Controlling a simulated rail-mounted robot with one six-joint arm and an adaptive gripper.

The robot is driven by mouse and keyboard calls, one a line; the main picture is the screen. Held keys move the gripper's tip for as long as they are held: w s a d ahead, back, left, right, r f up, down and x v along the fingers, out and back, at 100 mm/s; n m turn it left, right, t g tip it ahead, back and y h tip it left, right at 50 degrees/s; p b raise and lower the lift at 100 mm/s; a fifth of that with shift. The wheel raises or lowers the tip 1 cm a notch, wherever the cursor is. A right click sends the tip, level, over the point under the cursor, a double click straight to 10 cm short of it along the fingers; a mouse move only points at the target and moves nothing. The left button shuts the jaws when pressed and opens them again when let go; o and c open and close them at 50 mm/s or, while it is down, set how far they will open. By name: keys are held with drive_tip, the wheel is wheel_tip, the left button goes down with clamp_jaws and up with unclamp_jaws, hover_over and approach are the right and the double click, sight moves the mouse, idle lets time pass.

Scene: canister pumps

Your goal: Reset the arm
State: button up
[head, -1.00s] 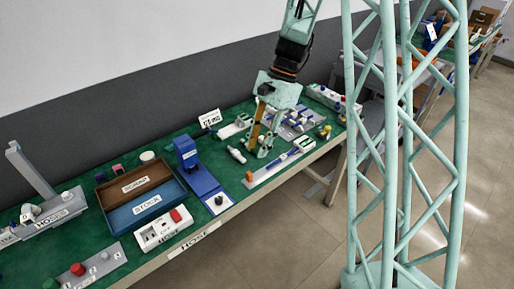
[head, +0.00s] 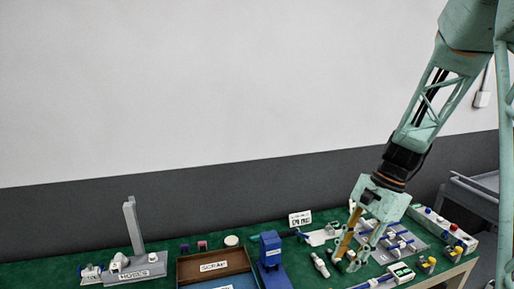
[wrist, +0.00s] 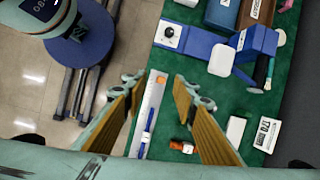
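My gripper (head: 345,262), a pale green hand with brown finger pads, hangs over the right part of the green bench in the head view. In the wrist view my gripper (wrist: 160,78) has its two fingers spread apart with nothing held between them. Past the fingers lie a white strip (wrist: 152,105) with a blue piece and an orange part (wrist: 187,147) on the green top. In the head view my arm reaches down from the upper right.
The blue press-like device (head: 271,248) and the SCRAP tray (head: 214,265) stand left of my gripper. A HOSES stand (head: 135,268) with a tall grey post is further left. A white number card (head: 300,218) stands behind. Several small parts lie around my gripper. Bare floor (wrist: 35,95) shows beside the bench.

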drive_tip(key=s+a+r+n+t+h, duration=0.1)
drive_tip(key=s+a+r+n, duration=0.25)
drive_tip(key=s+r, duration=0.65)
drive_tip(key=s+a+r+n+t+h, duration=0.2)
drive_tip(key=s+r+n, duration=0.3)
drive_tip(key=s+r, duration=0.5)
drive_tip(key=s+r+n+t, duration=0.2)
drive_tip(key=s+n, duration=0.2)
drive_tip(key=s, duration=0.8)
drive_tip(key=shift+r+h, duration=0.4)
drive_tip(key=shift+d+n, duration=0.1)
drive_tip(key=shift+n, duration=0.15)
drive_tip(key=shift+d, duration=0.1)
idle(0.5)
